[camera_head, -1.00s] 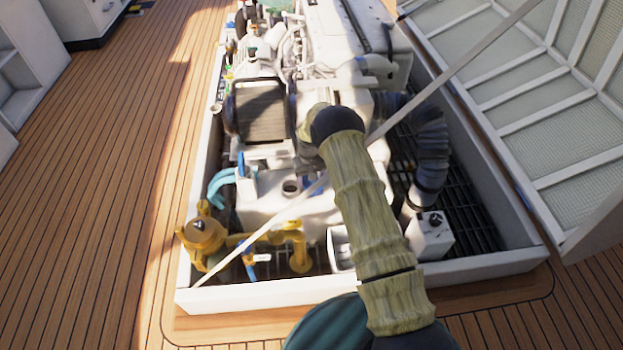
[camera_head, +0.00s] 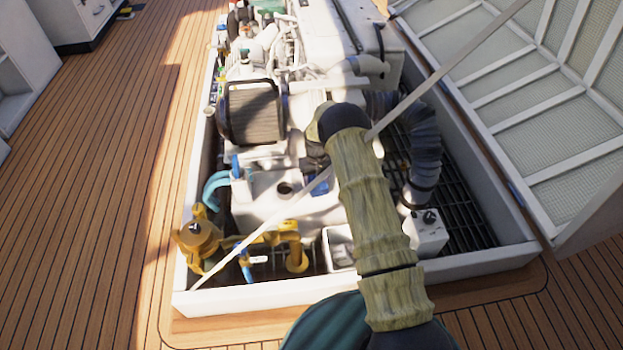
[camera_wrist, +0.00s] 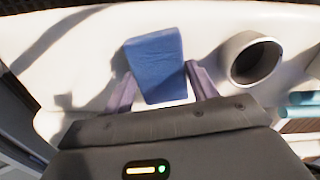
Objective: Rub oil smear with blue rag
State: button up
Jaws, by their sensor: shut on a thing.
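My gripper (camera_wrist: 160,74) is shut on the blue rag (camera_wrist: 155,60), a folded block between its two fingers in the wrist view. The rag is over a white engine surface (camera_wrist: 90,55); I cannot tell whether it touches. In the head view, a bit of the blue rag (camera_head: 322,186) shows below my dark gripper (camera_head: 314,160), mostly hidden by my arm. Dark patches on the white surface at left in the wrist view look like shadows. I cannot make out the oil smear.
A round open port (camera_wrist: 254,60) is right of the rag. A yellow fitting (camera_head: 198,238) stands at the bay's front left. A white strut (camera_head: 440,85) crosses over the bay to the raised hatch (camera_head: 550,130). The deck at left (camera_head: 90,220) is clear.

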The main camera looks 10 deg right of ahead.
jog(key=shift+d, duration=0.25)
jog(key=shift+d+f, duration=0.2)
jog(key=shift+d, duration=1.35)
jog(key=shift+s, duration=0.1)
notch_tip(320, 180, up, 6)
jog(key=p, duration=0.4)
notch_tip(320, 180, up, 3)
jog(key=p, duration=0.2)
jog(key=shift+p, duration=0.35)
